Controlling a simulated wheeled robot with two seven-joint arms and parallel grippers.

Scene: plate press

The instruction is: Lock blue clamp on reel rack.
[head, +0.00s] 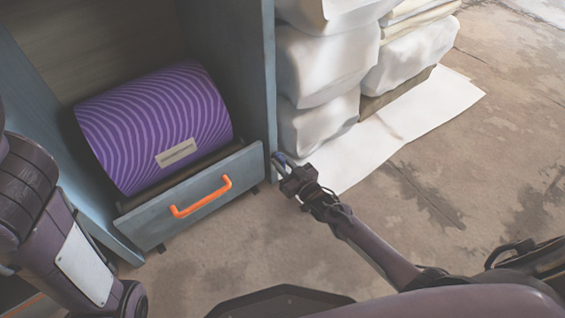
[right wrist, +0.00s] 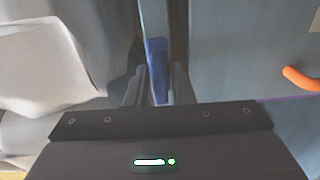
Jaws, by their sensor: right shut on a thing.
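The blue clamp (right wrist: 157,70) is a small upright blue piece on the edge of the rack's side post in the right wrist view. My right gripper (right wrist: 158,92) is shut on it, with one finger on each side. In the head view the right gripper (head: 282,163) reaches the lower front of the rack's right post, and only a bit of blue shows at its tips. The reel rack (head: 268,90) is a blue-grey cabinet holding a purple striped reel (head: 155,120) on a drawer-like tray. My left gripper is out of view; only my left arm shows at the left.
The tray's front (head: 190,205) has an orange handle (head: 201,197) and stands out from the rack. White wrapped bundles (head: 318,70) are stacked just right of the post. A white sheet (head: 420,112) lies on the floor. The concrete floor to the right is open.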

